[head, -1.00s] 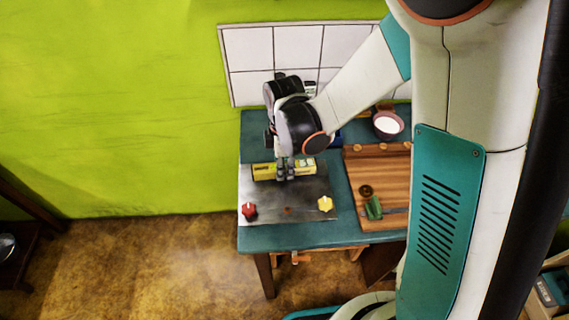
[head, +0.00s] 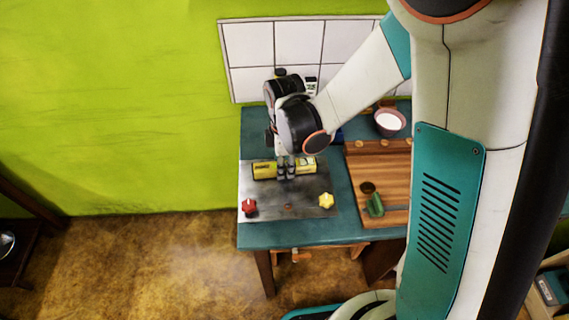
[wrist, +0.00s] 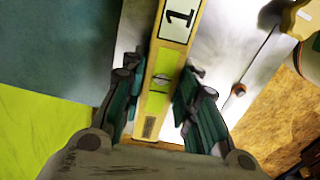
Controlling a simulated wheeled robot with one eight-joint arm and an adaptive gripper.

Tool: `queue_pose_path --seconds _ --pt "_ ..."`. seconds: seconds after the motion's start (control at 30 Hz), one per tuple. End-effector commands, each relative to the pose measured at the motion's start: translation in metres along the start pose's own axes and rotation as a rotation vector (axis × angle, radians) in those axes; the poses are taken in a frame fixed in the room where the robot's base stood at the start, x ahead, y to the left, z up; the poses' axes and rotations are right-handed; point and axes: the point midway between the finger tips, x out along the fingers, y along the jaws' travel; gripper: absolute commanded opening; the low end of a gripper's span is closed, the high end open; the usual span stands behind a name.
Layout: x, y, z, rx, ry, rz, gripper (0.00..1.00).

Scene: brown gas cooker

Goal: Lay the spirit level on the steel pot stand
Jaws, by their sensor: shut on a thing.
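The spirit level (head: 264,170) is a yellow bar lying crosswise above the rear part of a grey steel plate (head: 268,196), which appears to be the pot stand. My gripper (head: 286,174) points down and is shut on the middle of the level. I cannot tell whether the level touches the plate.
A wooden board (head: 385,165) with a green-handled item (head: 375,206) lies to the right. A bowl (head: 389,123) stands behind it. The teal table edge (head: 300,240) is in front.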

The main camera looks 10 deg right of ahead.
Motion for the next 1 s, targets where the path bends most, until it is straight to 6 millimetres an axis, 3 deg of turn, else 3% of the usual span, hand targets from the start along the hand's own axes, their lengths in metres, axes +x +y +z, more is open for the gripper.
queue_pose_path --seconds 0.5,0.53,0.6,0.87,1.0 --pt "0.0062 0.0000 0.0000 0.000 0.000 0.000 0.13" --pt "0.0059 0.0000 0.0000 0.000 0.000 0.000 0.33" --pt "0.0056 0.0000 0.0000 0.000 0.000 0.000 0.48" --pt "0.0056 0.0000 0.0000 0.000 0.000 0.000 0.52" --pt "0.0056 0.0000 0.0000 0.000 0.000 0.000 0.72"
